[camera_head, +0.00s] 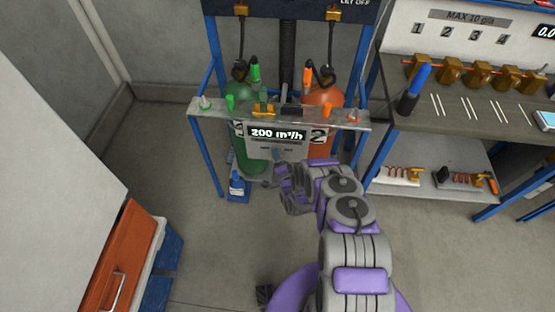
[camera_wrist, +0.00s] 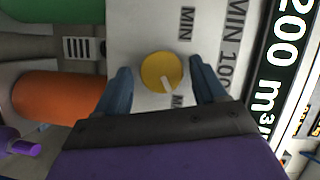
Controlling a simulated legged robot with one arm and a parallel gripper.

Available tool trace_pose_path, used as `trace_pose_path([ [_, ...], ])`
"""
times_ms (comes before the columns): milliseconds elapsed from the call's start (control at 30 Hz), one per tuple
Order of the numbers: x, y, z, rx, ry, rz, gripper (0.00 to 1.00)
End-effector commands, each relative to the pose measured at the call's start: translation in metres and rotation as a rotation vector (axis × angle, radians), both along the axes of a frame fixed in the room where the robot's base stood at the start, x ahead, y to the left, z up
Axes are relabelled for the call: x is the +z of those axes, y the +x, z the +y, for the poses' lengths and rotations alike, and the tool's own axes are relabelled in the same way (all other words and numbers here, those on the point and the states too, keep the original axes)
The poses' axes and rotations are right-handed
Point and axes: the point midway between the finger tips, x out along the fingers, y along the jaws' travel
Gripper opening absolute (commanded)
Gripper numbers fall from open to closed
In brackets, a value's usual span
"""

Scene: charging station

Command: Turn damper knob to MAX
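The damper knob (camera_wrist: 161,72) is a round yellow dial on a pale panel in the wrist view. Its white pointer line aims down and slightly right, towards a label starting with "M" that my gripper partly hides. A "MIN" label (camera_wrist: 185,23) is on the other side. My gripper (camera_wrist: 160,82) has one blue finger on each side of the knob, with visible gaps, so it is open. Whether the fingertips reach the knob's depth is unclear. In the head view my gripper (camera_head: 278,157) is at the panel (camera_head: 262,148), hiding the knob. The display (camera_head: 277,133) reads 200 m³/h.
A green cylinder (camera_head: 249,160) and an orange cylinder (camera_head: 321,112) stand behind the panel in a blue frame. A workbench (camera_head: 450,122) is at right, and an orange drawer (camera_head: 118,262) at lower left. Floor between is clear.

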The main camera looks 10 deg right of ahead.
Motion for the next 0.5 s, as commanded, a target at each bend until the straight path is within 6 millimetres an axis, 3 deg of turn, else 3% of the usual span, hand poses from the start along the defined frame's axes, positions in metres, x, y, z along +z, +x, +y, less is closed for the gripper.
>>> trace_pose_path([
  [267,0.001,-0.002,0.0,0.001,-0.001,-0.001,0.71],
  [500,0.005,-0.031,-0.003,0.001,0.001,0.003,0.71],
])
